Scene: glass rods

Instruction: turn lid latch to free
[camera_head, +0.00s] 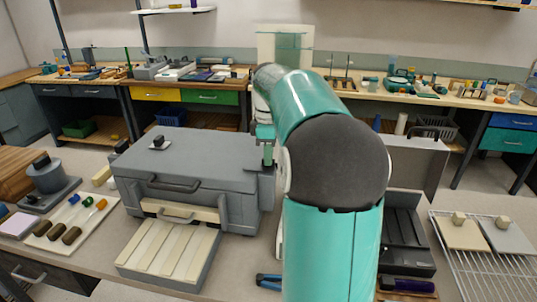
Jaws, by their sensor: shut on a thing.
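A grey box with a closed lid (195,160) stands on the bench left of my arm, with a dark bar handle (174,184) on its front. My gripper (267,158) points down at the lid's right edge, partly hidden behind my teal arm. It is shut on a small dark part there, which looks like the lid latch (262,170). The latch is small in view, so its turn angle cannot be told. A small plate with a black knob (159,143) sits on top of the lid.
A cream slatted tray (170,252) sticks out below the box front. A board with several small rods and corks (72,222) lies at left. Right of my arm are an open dark case (404,235) and a wire rack (490,270). Blue-handled pliers (268,281) lie near the front.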

